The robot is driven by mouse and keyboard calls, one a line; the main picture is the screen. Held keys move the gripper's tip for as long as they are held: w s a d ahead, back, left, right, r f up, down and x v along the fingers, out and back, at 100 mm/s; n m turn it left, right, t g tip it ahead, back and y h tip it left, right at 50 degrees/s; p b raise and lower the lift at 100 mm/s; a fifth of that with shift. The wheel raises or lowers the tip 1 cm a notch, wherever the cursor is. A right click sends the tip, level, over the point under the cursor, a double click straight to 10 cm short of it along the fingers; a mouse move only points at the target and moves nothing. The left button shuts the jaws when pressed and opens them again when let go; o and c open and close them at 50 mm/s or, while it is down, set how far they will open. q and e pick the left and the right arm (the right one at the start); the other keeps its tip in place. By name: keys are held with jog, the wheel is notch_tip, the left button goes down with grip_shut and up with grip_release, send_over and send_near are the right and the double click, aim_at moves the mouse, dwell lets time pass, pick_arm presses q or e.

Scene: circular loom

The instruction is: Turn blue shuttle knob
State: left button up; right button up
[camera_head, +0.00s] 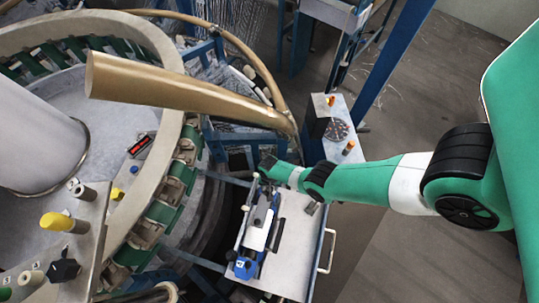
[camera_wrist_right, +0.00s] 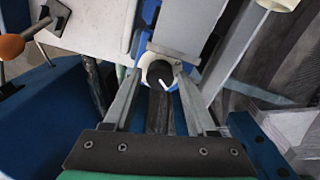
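The blue shuttle (camera_head: 256,234) lies lengthwise on a pale tray, with a dark upper part and a blue end (camera_head: 245,268) toward the front. I cannot tell for certain which part is its knob. My right gripper (camera_head: 264,186) is at the shuttle's far end. In the right wrist view, the open fingers of my right gripper (camera_wrist_right: 157,72) stand on either side of a dark rod-like part (camera_wrist_right: 160,104) with a cream and blue collar (camera_wrist_right: 147,61) behind it. Gaps show between rod and fingers. My left gripper is out of view.
The pale tray (camera_head: 297,250) has a white side handle (camera_head: 327,252). The loom's round rim (camera_head: 168,150) is to the left, with a tan tube (camera_head: 175,88) above. A panel with a yellow knob (camera_head: 56,222) and black knob (camera_head: 63,269) stands at lower left. A small table (camera_head: 345,112) is behind.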

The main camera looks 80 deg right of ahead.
grip_shut()
jog(key=shift+n, duration=0.3)
jog(key=n, duration=0.3)
jog(key=shift+n, duration=0.3)
jog(key=n, duration=0.3)
jog(key=shift+n, duration=0.3)
jog(key=n, duration=0.4)
jog(key=shift+n, duration=1.9)
